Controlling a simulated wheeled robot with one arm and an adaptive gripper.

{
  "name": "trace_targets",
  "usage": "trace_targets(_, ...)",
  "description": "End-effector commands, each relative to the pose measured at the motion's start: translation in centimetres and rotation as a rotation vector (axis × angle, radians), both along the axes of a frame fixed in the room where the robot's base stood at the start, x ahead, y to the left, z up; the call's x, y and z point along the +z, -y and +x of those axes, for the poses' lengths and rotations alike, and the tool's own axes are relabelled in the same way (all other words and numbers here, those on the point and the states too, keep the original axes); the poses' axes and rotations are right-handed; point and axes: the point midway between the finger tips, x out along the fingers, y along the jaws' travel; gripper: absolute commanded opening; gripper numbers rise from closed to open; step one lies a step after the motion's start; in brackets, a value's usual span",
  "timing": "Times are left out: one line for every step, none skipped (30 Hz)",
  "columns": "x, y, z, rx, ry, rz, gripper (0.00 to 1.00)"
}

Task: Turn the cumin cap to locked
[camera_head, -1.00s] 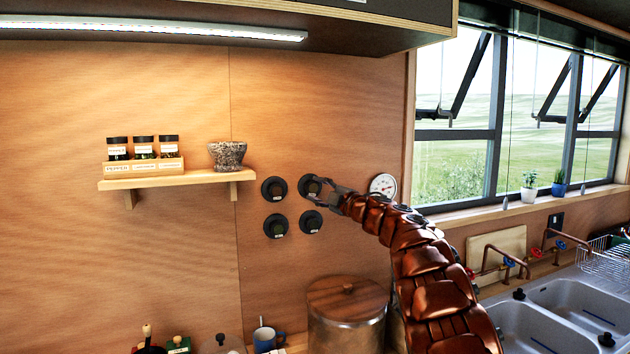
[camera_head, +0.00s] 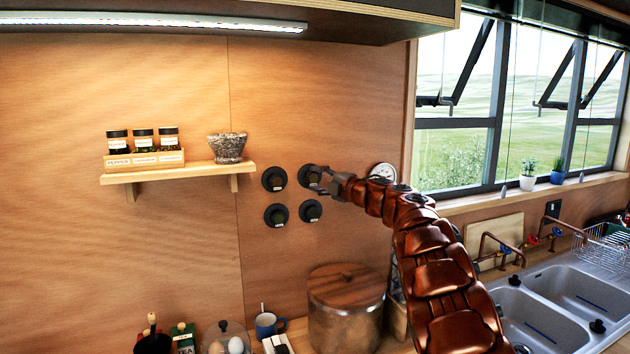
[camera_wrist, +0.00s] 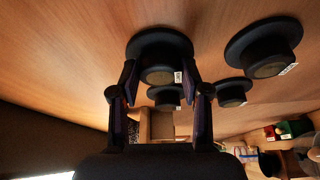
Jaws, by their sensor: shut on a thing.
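Four round black caps are fixed to the wooden wall in a two-by-two group: upper left (camera_head: 274,179), upper right (camera_head: 309,175), lower left (camera_head: 276,215) and lower right (camera_head: 310,210). Each has a small pale label, too small to read, so I cannot tell which is cumin. My gripper (camera_head: 320,181) is at the upper right cap. In the wrist view my gripper (camera_wrist: 160,74) has one finger on each side of a black cap (camera_wrist: 160,48) and is shut on it. A white label tag shows near the right finger. Whether the cap is locked cannot be seen.
A shelf (camera_head: 180,173) with spice jars (camera_head: 143,142) and a stone bowl (camera_head: 228,147) is left of the caps. A round dial (camera_head: 383,171) is just right, partly behind my arm. A lidded pot (camera_head: 346,315) stands below; a sink (camera_head: 570,295) is at right.

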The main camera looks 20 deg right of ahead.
Motion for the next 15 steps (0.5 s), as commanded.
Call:
trace_targets(0.10,-0.04,-0.01,0.000,0.002,-0.001,0.11)
trace_targets(0.10,-0.03,-0.01,0.000,0.002,-0.001,0.48)
trace_targets(0.09,-0.02,0.00,0.000,0.001,-0.001,0.52)
trace_targets(0.09,-0.02,0.00,0.000,0.001,-0.001,0.56)
trace_targets(0.07,-0.02,0.00,0.000,0.001,-0.001,0.59)
trace_targets(0.07,0.00,0.00,0.000,0.001,-0.001,0.63)
trace_targets(0.05,0.00,0.00,0.000,0.001,0.000,0.66)
trace_targets(0.05,0.00,0.00,0.000,0.001,0.000,0.69)
trace_targets(0.03,0.02,-0.01,-0.001,0.000,0.000,0.71)
trace_targets(0.03,0.02,-0.01,-0.001,0.000,0.000,0.71)
trace_targets(0.03,0.02,0.00,-0.001,0.000,0.000,0.71)
trace_targets(0.03,0.02,0.00,-0.001,0.000,0.000,0.71)
trace_targets(0.02,0.02,0.00,-0.001,0.000,0.000,0.71)
trace_targets(0.02,0.02,0.00,-0.001,0.000,0.000,0.71)
trace_targets(0.01,0.03,0.00,-0.001,0.000,0.001,0.71)
